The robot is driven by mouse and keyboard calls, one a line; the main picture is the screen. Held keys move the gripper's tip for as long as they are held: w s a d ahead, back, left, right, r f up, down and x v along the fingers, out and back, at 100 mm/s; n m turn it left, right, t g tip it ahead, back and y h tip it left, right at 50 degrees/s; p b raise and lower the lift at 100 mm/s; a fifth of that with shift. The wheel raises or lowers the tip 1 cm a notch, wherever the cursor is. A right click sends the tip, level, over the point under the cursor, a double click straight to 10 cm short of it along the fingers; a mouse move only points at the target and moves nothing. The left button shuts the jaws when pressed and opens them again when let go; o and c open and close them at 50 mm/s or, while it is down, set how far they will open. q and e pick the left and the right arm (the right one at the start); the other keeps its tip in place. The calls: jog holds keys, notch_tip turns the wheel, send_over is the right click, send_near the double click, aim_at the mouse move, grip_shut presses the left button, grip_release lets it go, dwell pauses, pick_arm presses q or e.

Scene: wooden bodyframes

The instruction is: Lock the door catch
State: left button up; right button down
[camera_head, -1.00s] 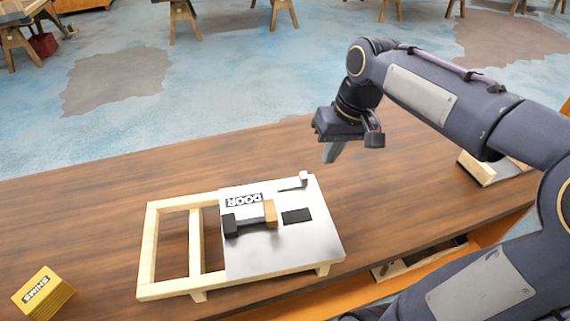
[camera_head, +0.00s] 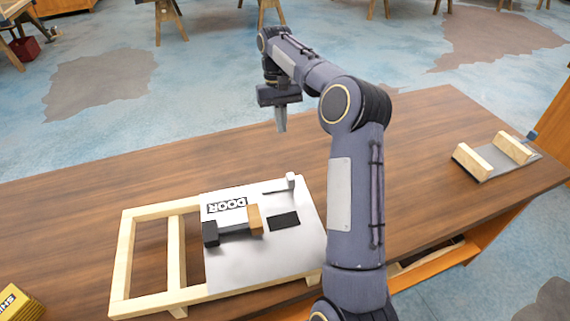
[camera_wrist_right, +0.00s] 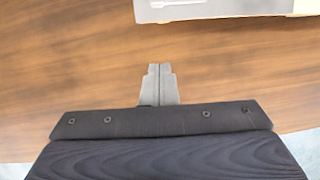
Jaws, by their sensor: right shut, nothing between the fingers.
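The wooden frame (camera_head: 122,262) lies on the table with a grey metal door panel (camera_head: 255,262) labelled DOOR on its right part. A handle with a black and a wooden end (camera_head: 232,227) sits on the panel. A small light catch (camera_head: 290,181) with a thin bar stands at the panel's far right edge. My right gripper (camera_head: 281,128) is shut and empty, above the table beyond the panel's far edge. In the right wrist view its closed fingertips (camera_wrist_right: 160,68) point at bare wood, with the panel's edge (camera_wrist_right: 210,10) at the top. My left gripper is not in view.
The wooden table (camera_head: 420,150) is clear around my right gripper. A metal plate with two wooden blocks (camera_head: 492,155) lies at the right end. A yellow box (camera_head: 18,304) sits at the front left. A dark patch (camera_head: 284,221) is on the panel.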

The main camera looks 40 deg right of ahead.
jog(key=shift+f, duration=0.15)
jog(key=s+a+f, duration=0.2)
jog(key=s+f, duration=0.4)
jog(key=f, duration=0.3)
jog(key=shift+a+f, duration=0.2)
jog(key=shift+a, duration=0.05)
jog(key=shift+s, duration=0.1)
jog(key=shift+s+m, duration=0.15)
jog(key=shift+m, duration=0.25)
